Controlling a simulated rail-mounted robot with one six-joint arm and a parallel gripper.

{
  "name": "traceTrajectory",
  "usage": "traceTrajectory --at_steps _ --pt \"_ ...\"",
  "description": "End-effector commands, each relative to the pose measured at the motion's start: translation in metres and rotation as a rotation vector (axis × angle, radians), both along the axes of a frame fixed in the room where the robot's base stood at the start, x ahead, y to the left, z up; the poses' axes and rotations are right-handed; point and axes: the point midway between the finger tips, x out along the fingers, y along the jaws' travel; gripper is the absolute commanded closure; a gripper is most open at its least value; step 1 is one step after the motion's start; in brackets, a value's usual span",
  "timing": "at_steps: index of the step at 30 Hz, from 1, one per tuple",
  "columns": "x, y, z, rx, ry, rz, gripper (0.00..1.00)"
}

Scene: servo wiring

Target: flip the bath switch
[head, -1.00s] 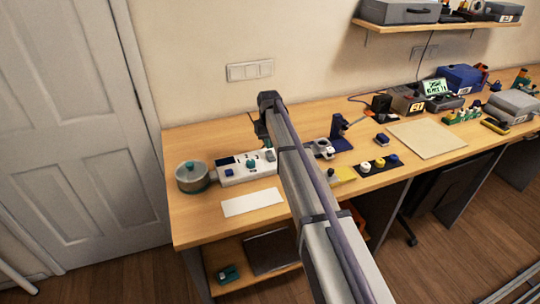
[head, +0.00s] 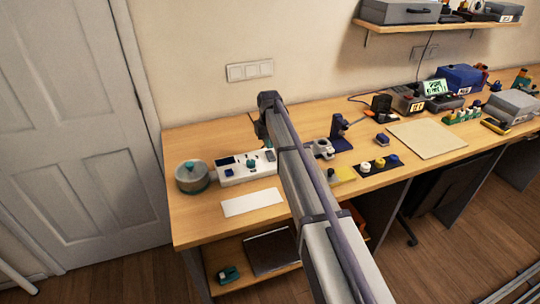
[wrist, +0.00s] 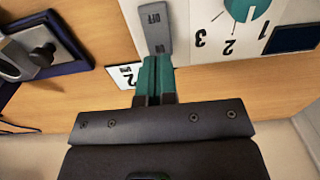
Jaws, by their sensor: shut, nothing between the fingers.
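The bath switch is a grey rocker (wrist: 153,28) marked OFF and ON on a white control box (wrist: 193,30) in the wrist view. The box (head: 235,180) also shows in the head view, near the table's back left. My gripper (wrist: 154,60) has teal fingers shut together, with nothing between them. Their tips are at the ON end of the rocker and overlap its edge in the picture; I cannot tell whether they touch it. In the head view my gripper is mostly hidden by my arm.
A teal knob (wrist: 240,6) with numbers and a dark display (wrist: 297,38) sit beside the switch. A lidded pot (head: 193,177) stands left of the box. A white sheet (head: 252,202) lies in front. A blue-based stand (head: 340,143) is to the right.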

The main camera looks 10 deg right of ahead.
Motion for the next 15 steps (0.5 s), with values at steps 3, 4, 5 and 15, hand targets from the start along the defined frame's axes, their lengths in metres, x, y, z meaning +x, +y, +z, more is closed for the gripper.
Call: traceTrajectory --at_steps 3,4,5,15 --pt "0.0 0.0 -0.001 0.0 0.0 0.0 1.0" --pt "0.0 0.0 -0.0014 0.0 0.0 0.0 1.0" --pt "0.0 0.0 -0.0019 0.0 0.0 0.0 1.0" --pt "0.0 0.0 -0.0073 0.0 0.0 0.0 1.0"
